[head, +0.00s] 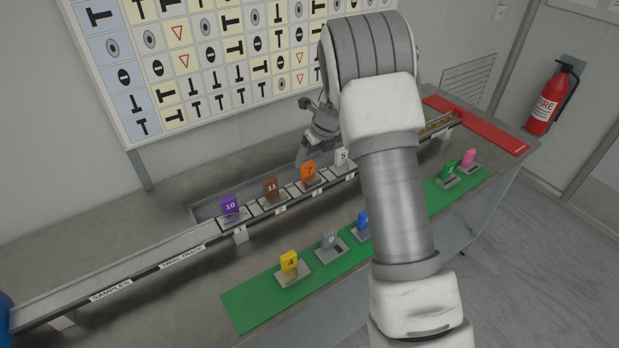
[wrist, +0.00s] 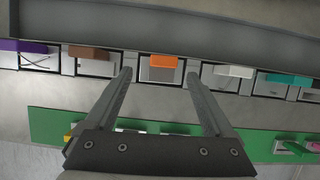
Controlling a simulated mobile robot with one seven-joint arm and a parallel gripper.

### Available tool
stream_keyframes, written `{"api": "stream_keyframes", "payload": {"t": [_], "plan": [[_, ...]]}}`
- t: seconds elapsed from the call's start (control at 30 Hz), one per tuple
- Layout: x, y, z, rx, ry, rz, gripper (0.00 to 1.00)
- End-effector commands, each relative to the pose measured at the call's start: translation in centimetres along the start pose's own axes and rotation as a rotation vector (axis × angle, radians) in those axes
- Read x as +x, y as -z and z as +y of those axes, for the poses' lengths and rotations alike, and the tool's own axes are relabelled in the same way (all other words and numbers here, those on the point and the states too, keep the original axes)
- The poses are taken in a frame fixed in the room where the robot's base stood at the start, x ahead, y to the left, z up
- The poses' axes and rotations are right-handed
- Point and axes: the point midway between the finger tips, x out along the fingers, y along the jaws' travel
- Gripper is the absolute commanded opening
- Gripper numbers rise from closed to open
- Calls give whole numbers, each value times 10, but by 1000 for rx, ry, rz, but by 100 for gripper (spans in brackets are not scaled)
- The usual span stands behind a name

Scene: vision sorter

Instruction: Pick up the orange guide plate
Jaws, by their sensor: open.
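The orange guide plate (head: 308,172), marked 7, stands upright on a base in a slot of the track, between the brown plate and the white plate. In the wrist view the orange plate (wrist: 163,62) shows from above, between and beyond the two fingertips. My gripper (wrist: 158,75) is open and empty, its fingers to either side of the orange plate's slot. I cannot tell its height above the plate. In the head view my arm hides part of the track, and the fingers do not show clearly.
On the track, a purple plate 10 (head: 230,206), a brown plate 11 (head: 270,187) and a white plate 5 (head: 342,157) stand close by. A green mat (head: 245,312) in front holds several other plates, including yellow 4 (head: 289,261). A symbol board (head: 135,125) stands behind.

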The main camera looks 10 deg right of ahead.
Motion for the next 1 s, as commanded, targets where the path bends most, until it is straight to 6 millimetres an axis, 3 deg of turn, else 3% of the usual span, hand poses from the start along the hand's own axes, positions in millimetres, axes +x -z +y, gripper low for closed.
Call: {"api": "stream_keyframes", "payload": {"t": [0.23, 0.53, 0.87, 1.0], "plan": [[15, 1, -2, 1, -1, 1, 88], [52, 2, -6, 1, 1, -1, 88], [58, 2, -6, 0, 0, -1, 88], [58, 2, -6, 0, 0, -1, 62]]}}
